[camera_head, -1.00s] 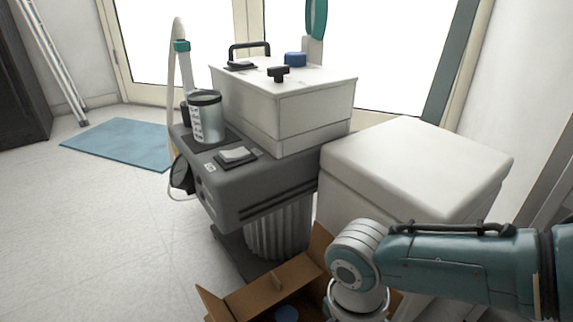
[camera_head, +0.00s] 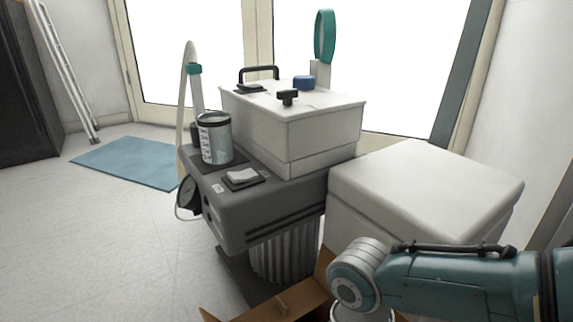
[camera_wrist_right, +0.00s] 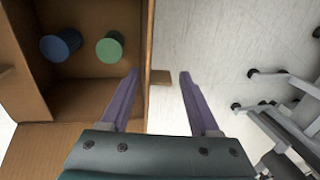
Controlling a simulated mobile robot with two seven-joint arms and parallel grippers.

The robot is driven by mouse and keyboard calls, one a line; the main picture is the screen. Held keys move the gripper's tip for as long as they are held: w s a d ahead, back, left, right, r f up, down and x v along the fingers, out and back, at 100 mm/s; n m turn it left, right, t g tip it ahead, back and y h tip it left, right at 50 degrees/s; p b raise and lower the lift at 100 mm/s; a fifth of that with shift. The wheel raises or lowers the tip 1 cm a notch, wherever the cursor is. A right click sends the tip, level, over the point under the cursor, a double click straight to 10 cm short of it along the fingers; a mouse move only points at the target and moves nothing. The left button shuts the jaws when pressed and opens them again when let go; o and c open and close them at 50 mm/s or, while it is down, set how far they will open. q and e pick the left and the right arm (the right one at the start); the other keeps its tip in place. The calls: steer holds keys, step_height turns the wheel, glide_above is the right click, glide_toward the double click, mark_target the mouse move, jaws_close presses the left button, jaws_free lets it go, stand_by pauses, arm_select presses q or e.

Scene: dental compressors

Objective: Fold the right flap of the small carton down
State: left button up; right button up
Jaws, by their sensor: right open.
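The small open cardboard carton (camera_head: 268,306) shows at the bottom of the head view, cut off by the frame and partly behind my right arm. In the right wrist view the carton (camera_wrist_right: 90,88) fills the left side, with a blue cylinder (camera_wrist_right: 60,45) and a green cylinder (camera_wrist_right: 110,47) inside. One flap (camera_wrist_right: 35,150) spreads outward at the bottom left. A cardboard panel (camera_wrist_right: 140,40) stands nearly edge-on along the carton's right side. My right gripper (camera_wrist_right: 158,76) is open, its purple fingers appearing on either side of that panel's edge. Contact cannot be told. My left gripper is out of view.
A grey compressor unit (camera_head: 262,208) with a white box (camera_head: 290,125) on top stands behind the carton. A white lidded box (camera_head: 425,190) stands beside my right arm. Grey legs with casters (camera_wrist_right: 290,105) are right in the wrist view.

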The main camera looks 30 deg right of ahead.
step_height(320, 180, up, 10)
steer(key=w+p, duration=0.1)
steer(key=p, duration=0.5)
steer(key=shift+w+f+p, duration=0.25)
steer(key=shift+w+p, duration=0.15)
steer(key=shift+a, duration=0.1)
